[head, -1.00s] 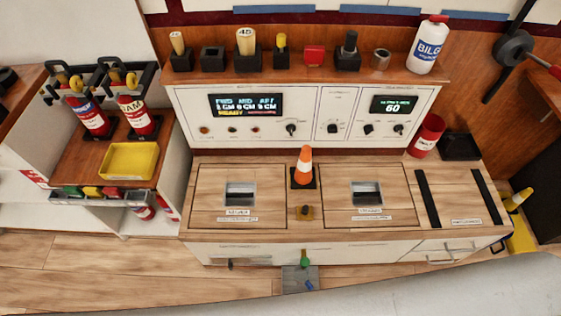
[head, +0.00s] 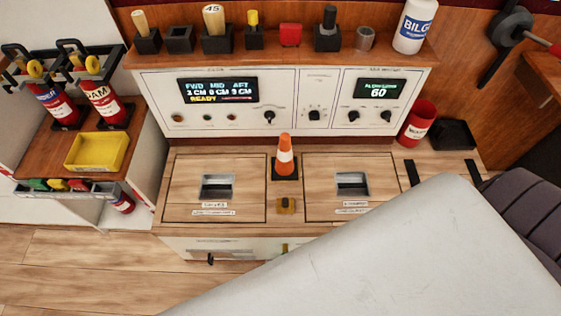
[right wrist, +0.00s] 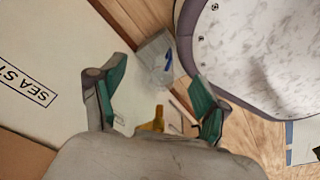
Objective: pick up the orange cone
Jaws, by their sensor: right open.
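The orange cone (head: 285,158) with a white band stands upright on a black square base on the wooden counter, between two hatch panels. No gripper touches it in the head view. My right gripper (right wrist: 157,100) shows in the right wrist view, with its two teal-padded fingers spread apart and nothing between them. The cone is not visible in that view. My left gripper is in neither view.
A red canister (head: 417,124) and black tray (head: 452,134) stand at the right.

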